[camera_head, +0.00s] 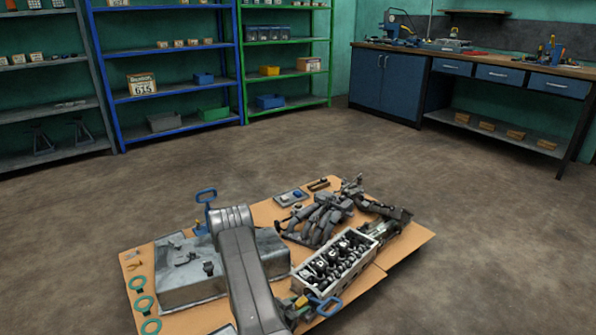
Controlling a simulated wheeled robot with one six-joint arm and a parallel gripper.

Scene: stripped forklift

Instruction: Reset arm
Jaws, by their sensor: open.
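The task names only my arm. A broad grey shape (245,275), which looks like a link of my arm, rises from the bottom edge over the cardboard sheet and ends in a ribbed top. It hides part of the sheet and of the metal box behind it. I cannot make out my gripper or its fingers in this view.
Shelves (240,70) and a workbench (385,78) stand behind. The floor between is clear.

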